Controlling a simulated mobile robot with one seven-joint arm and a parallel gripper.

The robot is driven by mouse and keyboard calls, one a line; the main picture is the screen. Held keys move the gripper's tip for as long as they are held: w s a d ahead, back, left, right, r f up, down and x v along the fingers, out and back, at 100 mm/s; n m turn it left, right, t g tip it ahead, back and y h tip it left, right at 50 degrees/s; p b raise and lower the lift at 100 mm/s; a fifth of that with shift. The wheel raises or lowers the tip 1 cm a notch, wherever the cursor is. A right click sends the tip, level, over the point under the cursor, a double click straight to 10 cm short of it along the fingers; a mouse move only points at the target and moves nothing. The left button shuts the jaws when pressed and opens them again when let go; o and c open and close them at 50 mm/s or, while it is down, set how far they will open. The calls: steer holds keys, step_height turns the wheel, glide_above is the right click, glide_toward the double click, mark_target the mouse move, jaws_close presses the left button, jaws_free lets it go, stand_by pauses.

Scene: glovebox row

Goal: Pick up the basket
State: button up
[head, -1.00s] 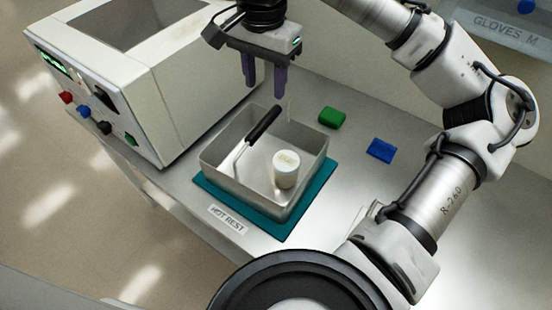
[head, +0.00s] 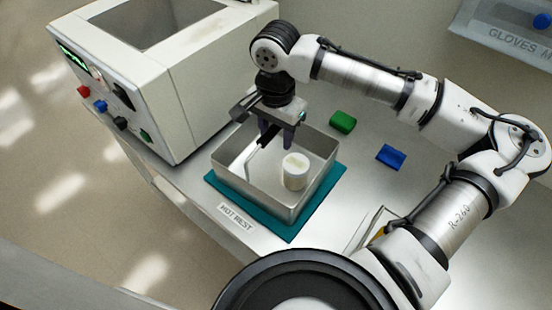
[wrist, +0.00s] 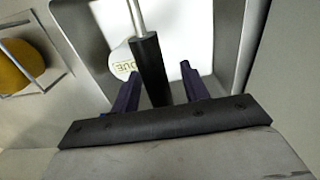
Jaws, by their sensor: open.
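The basket (head: 258,190) is a square, open metal pan on a teal mat (head: 324,196). A white jar (head: 295,171) stands inside it; the jar also shows in the wrist view (wrist: 122,62). The basket's black handle (wrist: 148,58) continues into a thin metal rod in the wrist view. My gripper (head: 279,142) is open over the basket. In the wrist view my gripper (wrist: 160,72) has one finger on each side of the black handle, with gaps visible. In the head view my gripper hides most of the handle.
A white machine (head: 165,85) with coloured knobs stands close at the left. A green block (head: 342,122) and a blue block (head: 391,157) lie on the bench to the right. A yellow object (wrist: 20,66) sits behind wire.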

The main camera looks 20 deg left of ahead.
steer(key=shift+f, duration=0.1)
steer(key=shift+c, duration=0.4)
jaws_close()
